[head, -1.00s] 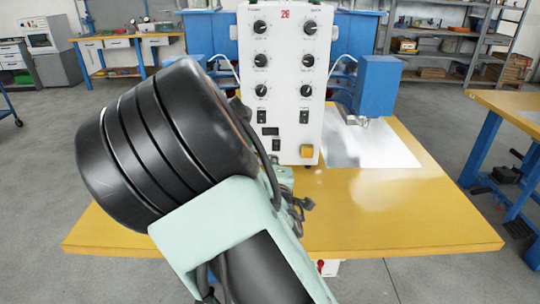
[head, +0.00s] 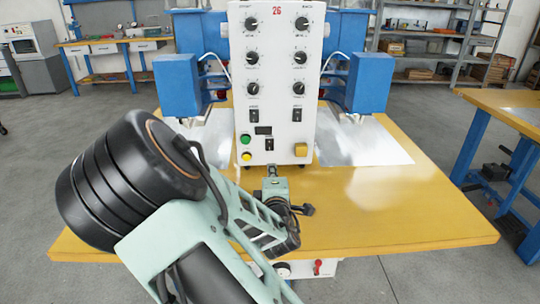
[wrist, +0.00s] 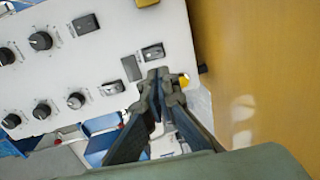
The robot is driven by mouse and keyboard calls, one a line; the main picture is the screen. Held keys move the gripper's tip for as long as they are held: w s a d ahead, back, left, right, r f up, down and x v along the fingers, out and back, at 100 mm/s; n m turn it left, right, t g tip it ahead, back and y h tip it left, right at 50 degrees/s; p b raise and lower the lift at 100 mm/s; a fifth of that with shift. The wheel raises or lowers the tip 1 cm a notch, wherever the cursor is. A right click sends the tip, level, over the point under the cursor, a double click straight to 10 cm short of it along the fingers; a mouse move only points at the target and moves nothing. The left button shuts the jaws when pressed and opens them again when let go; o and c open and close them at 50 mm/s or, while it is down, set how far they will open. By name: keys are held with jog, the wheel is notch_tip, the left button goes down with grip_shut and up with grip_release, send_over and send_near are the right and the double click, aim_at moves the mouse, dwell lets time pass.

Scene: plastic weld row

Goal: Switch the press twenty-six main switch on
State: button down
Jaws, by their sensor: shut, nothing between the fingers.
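The white press panel marked 26 (head: 276,60) stands on the yellow table. It carries a lower black rocker switch (head: 269,145) below a small dark display, and it also shows in the wrist view (wrist: 153,52). I cannot read which switch is the main one or its position. Two more rockers sit higher, at left (head: 254,115) and right (head: 296,114). My gripper (wrist: 161,76) is shut and empty.
Blue press heads flank the panel. The right tabletop is clear.

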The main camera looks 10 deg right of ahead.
aim_at(270, 150)
jog(key=w, duration=0.3)
jog(key=w+d+f+b, duration=0.1)
jog(key=w, duration=0.3)
jog(key=w+b, duration=0.1)
jog(key=w, duration=0.3)
jog(key=shift+w+d+f, duration=0.2)
jog(key=shift+w+f, duration=0.05)
jog(key=shift+w+f+b, duration=0.1)
jog(key=shift+f+b, duration=0.05)
jog(key=shift+b, duration=0.25)
jog(key=shift+w+f+b, duration=0.2)
jog(key=shift+f+b, duration=0.05)
jog(key=shift+b, duration=0.65)
jog(key=shift+r+t, duration=0.2)
jog(key=shift+t, duration=0.1)
jog(key=shift+r, duration=0.1)
